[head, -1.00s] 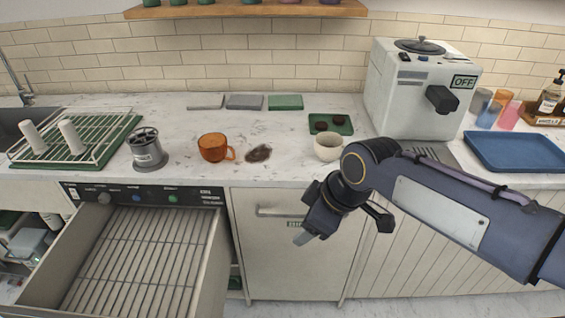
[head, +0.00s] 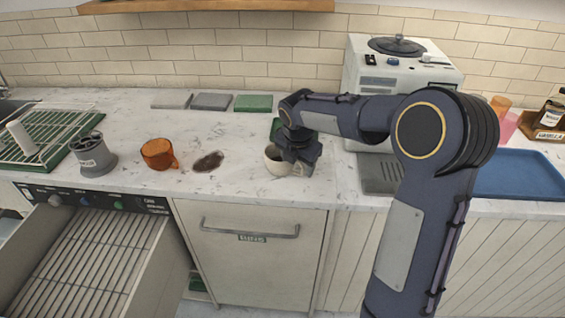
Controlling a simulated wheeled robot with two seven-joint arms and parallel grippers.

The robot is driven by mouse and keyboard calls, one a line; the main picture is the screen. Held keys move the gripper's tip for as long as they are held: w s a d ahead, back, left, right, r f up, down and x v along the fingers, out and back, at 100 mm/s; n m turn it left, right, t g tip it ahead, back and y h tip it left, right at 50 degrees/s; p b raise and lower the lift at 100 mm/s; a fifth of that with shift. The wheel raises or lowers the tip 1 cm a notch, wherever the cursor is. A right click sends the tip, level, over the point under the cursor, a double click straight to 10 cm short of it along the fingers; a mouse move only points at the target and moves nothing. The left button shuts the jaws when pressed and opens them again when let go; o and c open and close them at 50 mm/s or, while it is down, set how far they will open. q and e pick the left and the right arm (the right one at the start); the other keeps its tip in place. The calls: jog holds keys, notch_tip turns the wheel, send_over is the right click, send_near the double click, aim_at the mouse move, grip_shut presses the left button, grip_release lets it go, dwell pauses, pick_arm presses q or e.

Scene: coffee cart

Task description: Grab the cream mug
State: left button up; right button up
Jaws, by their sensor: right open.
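The gripper is open. Whether a finger touches the mug or lies inside its rim cannot be told from this view. My left gripper is not in view.
An orange mug (head: 158,154) and a grey canister (head: 92,155) stand to the left. A white coffee machine (head: 420,66) stands behind my arm, and a blue tray (head: 522,174) lies right. An open drawer (head: 160,262) juts out below left.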

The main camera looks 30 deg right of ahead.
jog(key=shift+x, duration=1.1)
jog(key=shift+d, duration=0.1)
jog(key=c, duration=1.2)
jog(key=shift+c, duration=0.6)
jog(key=shift+r, duration=0.15)
